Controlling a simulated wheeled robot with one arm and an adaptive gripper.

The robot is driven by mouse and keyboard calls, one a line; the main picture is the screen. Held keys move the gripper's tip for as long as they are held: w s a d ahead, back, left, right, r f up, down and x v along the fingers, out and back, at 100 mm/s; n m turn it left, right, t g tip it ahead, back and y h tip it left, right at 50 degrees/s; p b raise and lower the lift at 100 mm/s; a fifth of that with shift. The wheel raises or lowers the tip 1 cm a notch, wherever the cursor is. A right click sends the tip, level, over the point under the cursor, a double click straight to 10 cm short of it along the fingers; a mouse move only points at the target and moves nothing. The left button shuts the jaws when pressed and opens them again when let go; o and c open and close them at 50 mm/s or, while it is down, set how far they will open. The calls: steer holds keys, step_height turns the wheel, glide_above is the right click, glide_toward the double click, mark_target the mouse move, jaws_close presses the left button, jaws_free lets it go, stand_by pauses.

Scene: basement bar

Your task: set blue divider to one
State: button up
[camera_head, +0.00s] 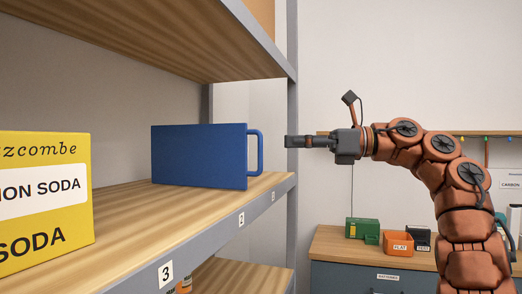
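The blue divider (200,156) is a flat upright panel standing across the wooden shelf board (130,222). Its loop handle (258,152) is on the right, by the shelf's front edge. The divider's front lower corner is near the label 2 (241,219). A label 3 (165,273) is nearer to me, and a small mark (272,197) farther along the edge is too small to read. My gripper (288,142) points left, just right of the handle and apart from it in the picture. Its fingers show from the side, so their opening is hidden.
A yellow soda box (45,205) stands on the near left of the shelf. A grey post (292,100) is at the shelf's far corner, and another board (150,40) is above. A cabinet (335,243) at right holds a green box (362,228) and an orange bin (398,243).

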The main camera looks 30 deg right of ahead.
mark_target(261, 142)
steer(key=shift+x, duration=3.9)
steer(key=shift+c, duration=0.2)
jaws_close()
